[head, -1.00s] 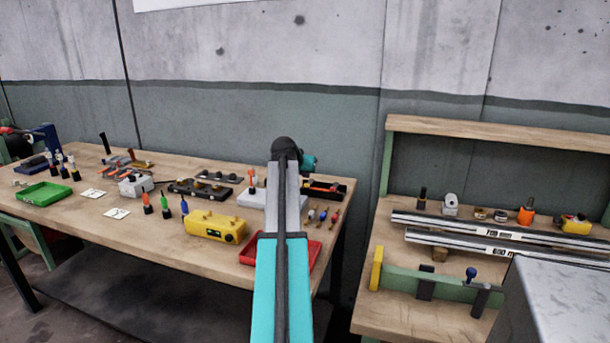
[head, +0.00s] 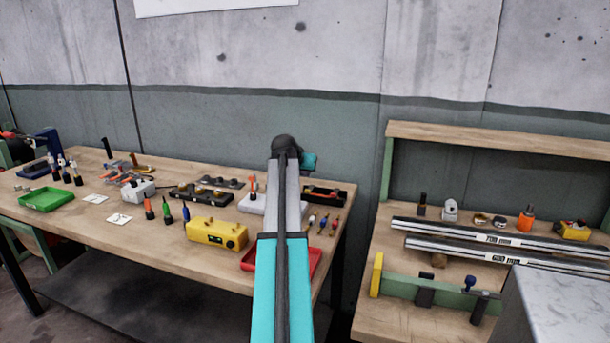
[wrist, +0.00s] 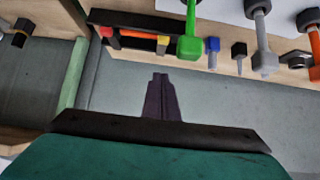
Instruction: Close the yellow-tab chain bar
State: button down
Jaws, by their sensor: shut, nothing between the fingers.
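On the right bench, a green bar (head: 432,289) with an upright yellow tab (head: 376,275) at its left end lies near the front edge. It is the only yellow-tabbed bar I see, but I cannot tell for sure that it is the chain bar, or whether it is open. My gripper (wrist: 160,76) shows in the wrist view with its dark fingers together and nothing between them. In the head view my own arm hides the fingers. The gripper is apart from the yellow tab, which I cannot make out in the wrist view.
Two long metal bars (head: 480,232) lie behind the green bar. A grey metal block (head: 560,305) fills the lower right corner. The left bench (head: 120,240) holds a yellow box (head: 216,233), a red tray (head: 250,262), a green tray (head: 47,199) and several small tools. A gap separates the benches.

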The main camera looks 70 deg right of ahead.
jog(key=a+r, duration=0.4)
jog(key=a, duration=0.5)
jog(key=shift+s+a, duration=0.3)
jog(key=shift+s, duration=0.1)
jog(key=shift+r, duration=0.1)
dwell(0.3)
